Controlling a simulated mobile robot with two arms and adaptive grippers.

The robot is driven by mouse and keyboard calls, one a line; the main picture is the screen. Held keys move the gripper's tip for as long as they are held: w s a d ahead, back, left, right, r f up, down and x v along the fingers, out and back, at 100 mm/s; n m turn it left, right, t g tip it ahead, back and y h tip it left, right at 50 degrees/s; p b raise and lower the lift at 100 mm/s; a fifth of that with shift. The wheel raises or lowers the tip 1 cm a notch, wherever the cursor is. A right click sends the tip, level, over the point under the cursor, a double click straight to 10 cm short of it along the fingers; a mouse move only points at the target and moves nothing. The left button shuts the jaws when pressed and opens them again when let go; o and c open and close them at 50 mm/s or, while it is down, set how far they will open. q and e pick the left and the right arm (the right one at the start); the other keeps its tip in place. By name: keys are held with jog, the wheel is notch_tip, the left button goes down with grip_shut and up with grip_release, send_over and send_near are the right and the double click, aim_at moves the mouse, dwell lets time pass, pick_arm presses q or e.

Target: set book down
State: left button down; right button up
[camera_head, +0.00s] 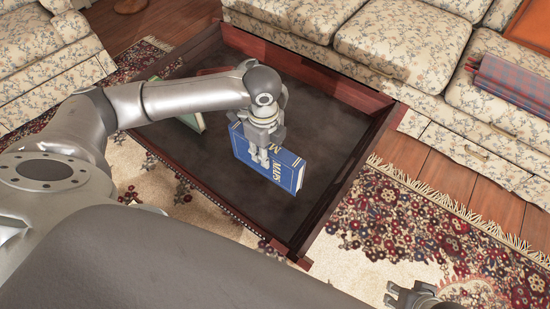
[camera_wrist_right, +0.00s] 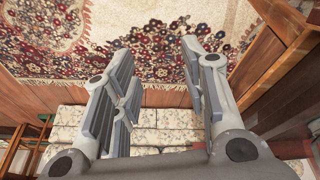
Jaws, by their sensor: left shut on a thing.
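A blue book (camera_head: 289,172) with white lettering stands upright on its edge at the dark surface of a wooden-rimmed table (camera_head: 230,192) in the head view. My left gripper (camera_head: 264,157) is above it and shut on its upper edge. I cannot tell whether the book's lower edge touches the surface. My right gripper (camera_head: 412,298) shows only in part at the bottom of the head view. In the right wrist view its two fingers (camera_wrist_right: 160,95) are spread wide with nothing between them.
A pale green book-like thing (camera_head: 192,121) lies left of the blue book, partly behind my left arm. The table has a raised reddish wooden rim (camera_head: 345,190). Floral sofas (camera_head: 385,38) stand behind and at left. A patterned rug (camera_head: 400,230) covers the floor at right.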

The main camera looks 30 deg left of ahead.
pick_arm(q)
jog(key=w+f+b, duration=0.3)
jog(key=f, duration=0.4)
jog(key=shift+w+d+f, duration=0.2)
jog(key=shift+w+d, duration=0.15)
jog(key=shift+d, duration=0.05)
pick_arm(e)
jog(key=shift+w+a+r+t, duration=0.3)
jog(key=shift+w+r+t, duration=0.5)
jog(key=shift+r, duration=0.15)
pick_arm(q)
jog(key=c, duration=1.2)
grip_release()
jog(key=shift+f, duration=0.15)
pick_arm(e)
jog(key=shift+s+d, duration=0.1)
jog(key=shift+s, duration=0.2)
pick_arm(q)
jog(key=shift+o, duration=0.2)
pick_arm(e)
jog(key=shift+f, duration=0.1)
